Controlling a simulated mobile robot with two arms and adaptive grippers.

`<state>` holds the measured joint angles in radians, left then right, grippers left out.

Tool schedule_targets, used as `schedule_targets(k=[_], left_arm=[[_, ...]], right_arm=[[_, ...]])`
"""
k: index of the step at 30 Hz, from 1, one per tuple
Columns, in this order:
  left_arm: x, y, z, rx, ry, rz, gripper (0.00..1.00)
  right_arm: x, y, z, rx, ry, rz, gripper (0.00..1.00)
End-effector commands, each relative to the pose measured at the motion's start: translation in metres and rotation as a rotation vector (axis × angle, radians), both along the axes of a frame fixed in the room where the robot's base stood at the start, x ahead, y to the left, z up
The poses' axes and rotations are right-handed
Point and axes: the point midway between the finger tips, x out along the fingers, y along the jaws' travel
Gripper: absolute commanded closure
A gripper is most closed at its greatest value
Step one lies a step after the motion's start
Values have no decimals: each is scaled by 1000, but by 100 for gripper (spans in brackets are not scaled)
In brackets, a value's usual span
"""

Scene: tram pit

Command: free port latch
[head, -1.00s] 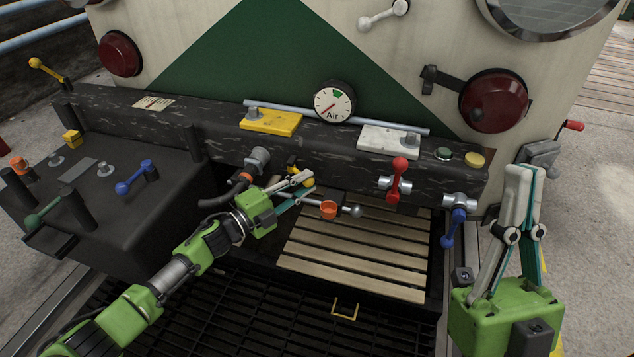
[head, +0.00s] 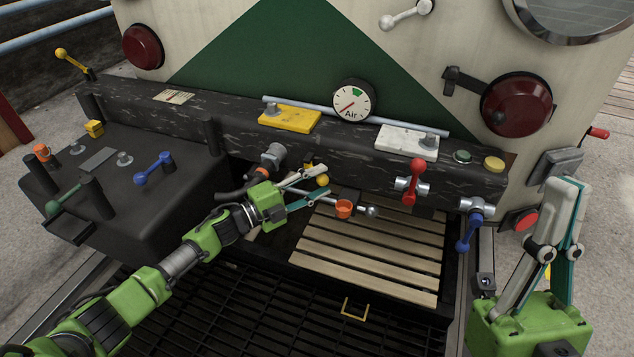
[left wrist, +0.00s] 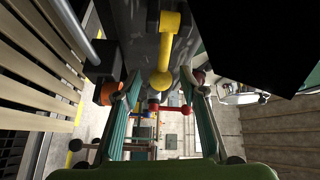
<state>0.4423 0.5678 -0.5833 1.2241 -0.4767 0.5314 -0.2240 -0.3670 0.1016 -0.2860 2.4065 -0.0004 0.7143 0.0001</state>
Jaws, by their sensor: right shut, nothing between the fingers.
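A yellow ball-ended lever (head: 322,180) hangs under the dark beam, and I take it to be the port latch. It also shows in the left wrist view (left wrist: 163,60), ball toward me. My left gripper (head: 326,183) is open, with its fingertips on either side of the yellow ball. In the left wrist view the fingers (left wrist: 160,88) stand apart; whether they touch the ball I cannot tell. My right gripper (head: 574,184) is shut and empty, pointing up at the right, away from the lever.
An orange cup-like part (head: 344,208) on a grey rod sits just right of the left fingertips. A grey coupling with a black hose (head: 272,156) is left of them. A red lever (head: 415,180) and blue lever (head: 468,232) hang farther right. Wooden slats (head: 365,255) lie below.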

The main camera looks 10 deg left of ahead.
Motion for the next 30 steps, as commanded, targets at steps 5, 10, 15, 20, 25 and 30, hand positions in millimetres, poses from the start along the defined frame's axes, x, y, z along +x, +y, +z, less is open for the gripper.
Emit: schedule_targets(k=[5,10,15,20,25,30], left_arm=[[-2,2,0,0,0,0,62],[-19,18,-2,2,2,0,62],[-46,43,-4,2,4,1,62],[-69,64,-5,2,2,0,62],[-84,78,-5,0,1,0,62],[-88,82,-4,0,0,0,62]], right_arm=[[0,0,0,2,0,1,100],[0,0,0,1,0,1,100],[0,0,0,1,0,1,100],[0,0,0,1,0,1,100],[0,0,0,0,0,1,100],[0,0,0,0,0,1,100]])
